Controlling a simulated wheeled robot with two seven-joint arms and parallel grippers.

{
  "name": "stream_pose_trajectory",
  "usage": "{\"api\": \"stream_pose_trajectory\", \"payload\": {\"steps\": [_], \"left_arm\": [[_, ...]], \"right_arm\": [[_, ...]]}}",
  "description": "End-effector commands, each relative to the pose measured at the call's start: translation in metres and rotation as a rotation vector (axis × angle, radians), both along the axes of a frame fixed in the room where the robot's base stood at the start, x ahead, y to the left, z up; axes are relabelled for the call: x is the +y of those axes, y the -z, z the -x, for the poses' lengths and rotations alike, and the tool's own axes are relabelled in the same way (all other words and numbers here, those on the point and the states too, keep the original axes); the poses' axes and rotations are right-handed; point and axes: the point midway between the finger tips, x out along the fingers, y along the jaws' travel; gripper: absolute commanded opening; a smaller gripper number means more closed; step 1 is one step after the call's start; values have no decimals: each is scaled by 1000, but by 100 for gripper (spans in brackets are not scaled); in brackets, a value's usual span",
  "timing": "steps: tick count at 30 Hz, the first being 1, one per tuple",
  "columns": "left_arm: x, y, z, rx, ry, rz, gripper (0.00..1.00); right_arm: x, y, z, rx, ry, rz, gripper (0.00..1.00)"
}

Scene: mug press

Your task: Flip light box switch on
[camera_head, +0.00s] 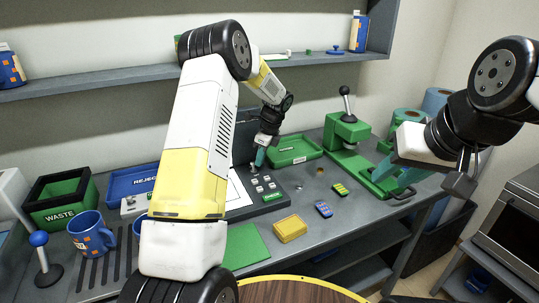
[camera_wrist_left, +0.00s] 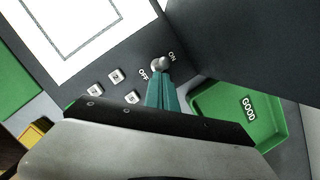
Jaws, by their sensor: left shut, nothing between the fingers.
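The light box is a dark panel (camera_head: 240,209) with a white screen and several small buttons; its panel also fills much of the left wrist view (camera_wrist_left: 90,75). Its switch (camera_wrist_left: 161,64) is a round metal knob between the printed OFF and ON labels. Which way it is set is hard to tell. My left gripper (camera_head: 260,158) is over the back of the box. Its teal fingers (camera_wrist_left: 159,84) are shut and empty, with the tips right at the switch; contact is unclear. My right gripper (camera_head: 397,178) is open and empty at the right, near the green press.
The green GOOD tray (camera_head: 294,149) lies just right of the box. The green press (camera_head: 347,135) stands behind my right gripper. A blue REJECT tray (camera_head: 130,181), a WASTE bin (camera_head: 62,202) and a blue mug (camera_head: 92,235) are at the left. A yellow block (camera_head: 290,229) lies in front.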

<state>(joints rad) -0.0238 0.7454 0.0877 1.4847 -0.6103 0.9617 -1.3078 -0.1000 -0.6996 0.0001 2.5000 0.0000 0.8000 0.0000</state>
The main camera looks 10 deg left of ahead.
Motion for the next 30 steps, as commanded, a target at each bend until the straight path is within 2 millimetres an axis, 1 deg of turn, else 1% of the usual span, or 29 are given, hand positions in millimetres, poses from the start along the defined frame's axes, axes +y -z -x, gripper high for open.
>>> {"api": "stream_pose_trajectory", "payload": {"steps": [5, 16, 25, 28, 30], "left_arm": [[-1, -1, 0, -2, 2, 0, 0], [-1, -15, 0, 0, 2, 0, 0], [-1, -16, 0, 0, 2, 0, 0], [-4, -17, 1, -1, 2, 0, 0], [-10, -19, 3, -2, 3, 0, 0]], "right_arm": [[0, 0, 0, 0, 0, 0, 36], [0, 0, 0, 0, 0, 0, 36], [0, 0, 0, 0, 0, 0, 36], [0, 0, 0, 0, 0, 0, 36], [0, 0, 0, 0, 0, 0, 36]]}}
